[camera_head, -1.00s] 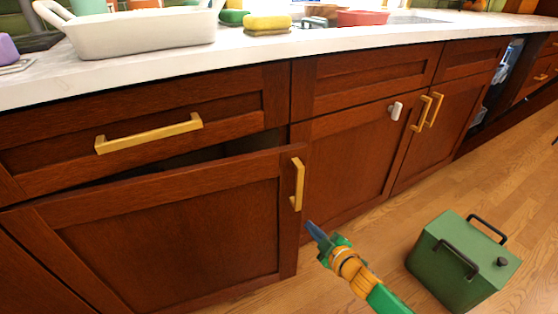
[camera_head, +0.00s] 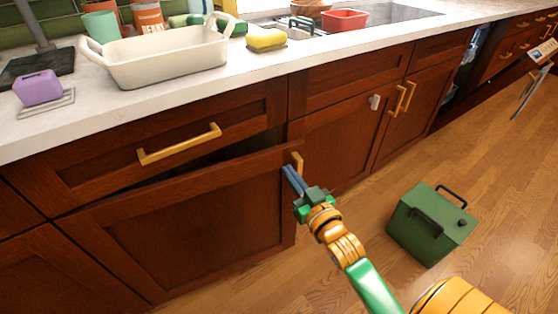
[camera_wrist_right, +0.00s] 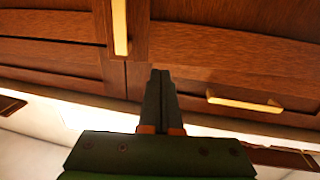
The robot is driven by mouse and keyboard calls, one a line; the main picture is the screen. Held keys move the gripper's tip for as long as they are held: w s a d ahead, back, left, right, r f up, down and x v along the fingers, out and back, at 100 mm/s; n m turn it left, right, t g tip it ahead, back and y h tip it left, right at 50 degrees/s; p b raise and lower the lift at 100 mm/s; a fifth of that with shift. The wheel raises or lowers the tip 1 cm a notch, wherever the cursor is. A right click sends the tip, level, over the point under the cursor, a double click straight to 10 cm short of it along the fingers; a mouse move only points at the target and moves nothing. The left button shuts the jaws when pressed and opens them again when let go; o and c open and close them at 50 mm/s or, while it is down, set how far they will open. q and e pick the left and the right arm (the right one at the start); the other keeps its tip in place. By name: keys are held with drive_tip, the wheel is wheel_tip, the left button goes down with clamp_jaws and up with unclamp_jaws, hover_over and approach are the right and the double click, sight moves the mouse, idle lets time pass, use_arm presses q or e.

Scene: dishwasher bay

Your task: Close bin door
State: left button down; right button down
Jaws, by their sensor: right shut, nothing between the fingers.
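The bin door (camera_head: 185,215) is the dark red-brown lower cabinet door at the left in the head view. It stands ajar, with a dark gap below the drawer above it. Its brass handle (camera_head: 297,161) is at the upper right edge, partly hidden by my right gripper. My right gripper (camera_head: 289,172) is shut and empty, its fingertips close to the door's right edge by the handle; I cannot tell whether they touch. In the right wrist view the shut fingers (camera_wrist_right: 159,76) point towards wood fronts, with a vertical brass handle (camera_wrist_right: 119,25) beyond. My left gripper is not in view.
A drawer with a brass handle (camera_head: 180,144) sits above the door. A green box (camera_head: 432,225) stands on the wooden floor to the right. The counter (camera_head: 240,80) holds a white dish (camera_head: 165,60), a yellow sponge (camera_head: 266,39) and a red container (camera_head: 346,19).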

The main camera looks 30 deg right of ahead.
sight(275, 154)
drive_tip(key=w, duration=0.5)
drive_tip(key=shift+w+d+b, duration=0.2)
drive_tip(key=shift+w+b, duration=0.1)
drive_tip(key=shift+b, duration=0.1)
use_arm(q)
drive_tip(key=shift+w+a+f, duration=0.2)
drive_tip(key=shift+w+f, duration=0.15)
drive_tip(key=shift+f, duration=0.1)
use_arm(e)
drive_tip(key=shift+w, duration=0.1)
